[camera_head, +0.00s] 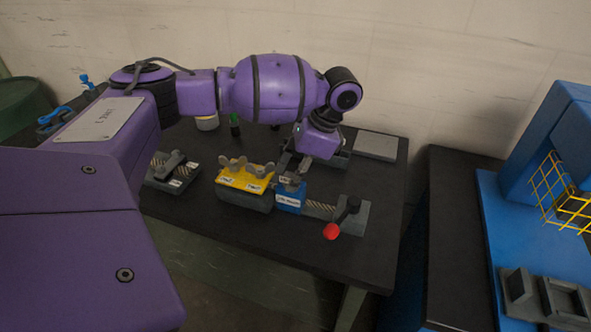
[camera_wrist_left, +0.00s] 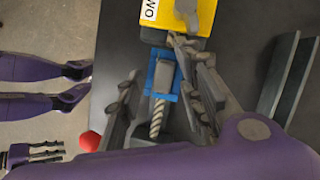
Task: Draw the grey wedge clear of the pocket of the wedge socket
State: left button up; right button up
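The blue wedge socket (camera_head: 288,203) lies at the middle of the dark bench, with a rope running out of it to the right. In the left wrist view the socket (camera_wrist_left: 153,84) shows as a blue frame around the grey wedge (camera_wrist_left: 164,78), which sits in its pocket. My left gripper (camera_head: 293,164) is over the socket, pointing down. In the left wrist view its fingers (camera_wrist_left: 155,62) are apart, one on each side of the socket, with nothing held. I cannot tell how near they are to the wedge. My right gripper (camera_wrist_left: 45,151) shows small at the lower left, its fingers apart.
A yellow block (camera_head: 246,178) with grey wing nuts stands left of the socket. A red-knobbed lever (camera_head: 332,231) stands on the right by a grey block (camera_head: 356,214). A grey plate (camera_head: 376,145) lies behind.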

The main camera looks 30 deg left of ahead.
pick_arm(q)
jog(key=c, duration=0.8)
grip_shut()
pick_arm(e)
jog(key=shift+s+f, duration=0.45)
jog(key=shift+s, duration=0.2)
jog(key=shift+d+r, duration=0.1)
